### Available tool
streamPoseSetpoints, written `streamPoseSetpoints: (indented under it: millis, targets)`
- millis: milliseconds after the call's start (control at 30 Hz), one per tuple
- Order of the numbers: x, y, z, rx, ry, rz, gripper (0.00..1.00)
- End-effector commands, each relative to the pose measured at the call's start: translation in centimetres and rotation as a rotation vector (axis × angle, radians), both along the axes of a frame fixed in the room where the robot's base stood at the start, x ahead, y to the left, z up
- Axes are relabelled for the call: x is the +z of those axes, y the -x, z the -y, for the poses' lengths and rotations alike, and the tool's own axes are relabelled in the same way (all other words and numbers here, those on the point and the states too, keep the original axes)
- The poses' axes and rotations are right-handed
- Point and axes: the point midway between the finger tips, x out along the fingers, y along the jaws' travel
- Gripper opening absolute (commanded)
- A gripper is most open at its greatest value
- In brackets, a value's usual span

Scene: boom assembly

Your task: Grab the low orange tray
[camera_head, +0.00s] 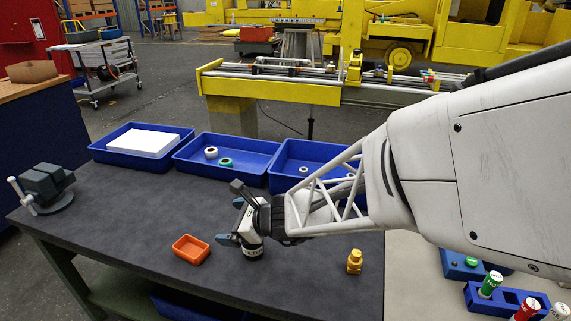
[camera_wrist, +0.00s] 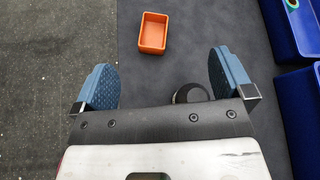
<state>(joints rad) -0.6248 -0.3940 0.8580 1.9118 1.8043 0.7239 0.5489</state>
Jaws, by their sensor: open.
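The low orange tray (camera_head: 191,249) is a small, empty, open rectangular box on the dark table top, left of my gripper in the head view. In the wrist view the orange tray (camera_wrist: 153,33) lies ahead of my fingers, near the top of the picture. My gripper (camera_head: 229,218) is above the table, to the right of the tray and apart from it. In the wrist view my gripper (camera_wrist: 164,80) has its two blue fingers wide apart with no object held between them.
Blue bins (camera_head: 228,155) line the table's back edge; one holds a white block (camera_head: 144,142). A vise (camera_head: 46,187) stands at the left. A yellow part (camera_head: 354,261) and a blue holder with bottles (camera_head: 507,299) are at the right.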

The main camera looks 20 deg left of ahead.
Motion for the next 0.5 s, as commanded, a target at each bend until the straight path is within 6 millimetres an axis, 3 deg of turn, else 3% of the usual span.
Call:
streamPoseSetpoints:
  millis: [33, 200, 500]
  targets:
    - [-1.2, 0.2, -1.5, -0.028, -0.019, -0.047, 0.99]
    - [-3.9, 0.3, -4.8, -0.123, -0.074, -0.179, 0.99]
    - [-5.5, 0.4, -6.6, -0.184, -0.103, -0.26, 0.99]
